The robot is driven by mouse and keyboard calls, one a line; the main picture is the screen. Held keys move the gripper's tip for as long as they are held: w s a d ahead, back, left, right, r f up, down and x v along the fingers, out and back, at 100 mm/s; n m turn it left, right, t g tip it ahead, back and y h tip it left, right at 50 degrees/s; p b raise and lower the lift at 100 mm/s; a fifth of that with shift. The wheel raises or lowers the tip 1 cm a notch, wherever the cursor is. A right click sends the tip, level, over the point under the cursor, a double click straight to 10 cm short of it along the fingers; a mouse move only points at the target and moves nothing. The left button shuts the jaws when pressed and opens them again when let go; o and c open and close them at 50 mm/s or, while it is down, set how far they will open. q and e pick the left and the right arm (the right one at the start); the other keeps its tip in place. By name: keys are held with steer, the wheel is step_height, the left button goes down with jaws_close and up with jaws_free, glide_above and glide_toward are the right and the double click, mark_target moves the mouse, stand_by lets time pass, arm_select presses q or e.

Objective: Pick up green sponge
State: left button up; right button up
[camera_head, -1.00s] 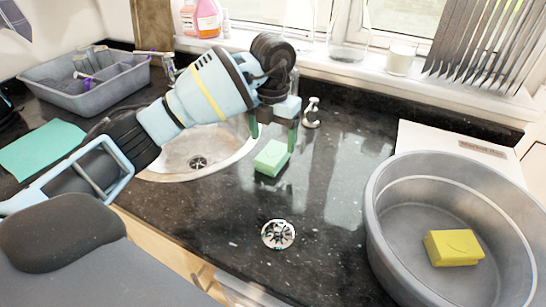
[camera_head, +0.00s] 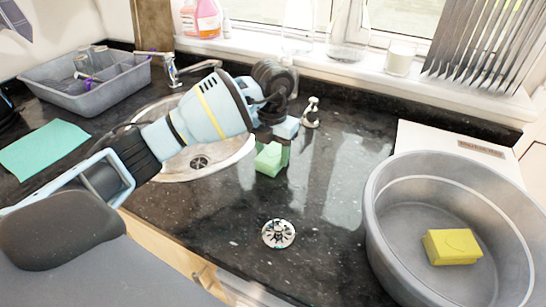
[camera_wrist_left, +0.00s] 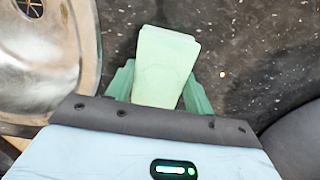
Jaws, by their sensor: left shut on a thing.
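The green sponge (camera_head: 270,160) is a small pale green block on the dark granite counter, just right of the round sink. My left gripper (camera_head: 272,152) is down over it and shut on it. In the left wrist view the sponge (camera_wrist_left: 164,66) sits between the two green fingers (camera_wrist_left: 158,88), one on each side. I cannot tell whether the sponge still touches the counter. My right gripper is not in view.
The metal sink (camera_head: 190,163) lies left of the sponge. A large grey tub (camera_head: 378,225) holding a yellow sponge (camera_head: 452,247) stands at the right. A drain strainer (camera_head: 278,234) lies in front. A soap dispenser (camera_head: 311,113) stands behind. The counter between is clear.

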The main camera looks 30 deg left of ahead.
mark_target(273, 153)
arm_select(q)
steer(key=shift+c, duration=0.9)
step_height(273, 153, up, 10)
